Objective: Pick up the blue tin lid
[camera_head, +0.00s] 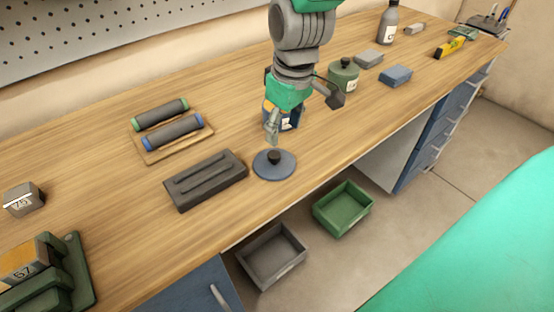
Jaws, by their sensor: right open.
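The blue tin lid (264,170) is a flat round disc with a black knob, lying on the wooden workbench near its front edge. My right gripper (304,121) is open above the bench, with its fingers spread apart. One finger hangs just behind the lid's knob in the picture, the other is farther right. I cannot tell whether the finger touches the lid, but nothing shows between the fingers as held. A blue tin (289,119) with a pale label stands behind the gripper and is partly hidden by it. My left gripper is out of view.
A dark grooved block (205,181) lies left of the lid. A green lidded tin (343,77) and a blue block (396,75) stand to the right. Two rollers lie on a wooden board (154,154). Grey (252,255) and green (331,216) bins sit below the bench edge.

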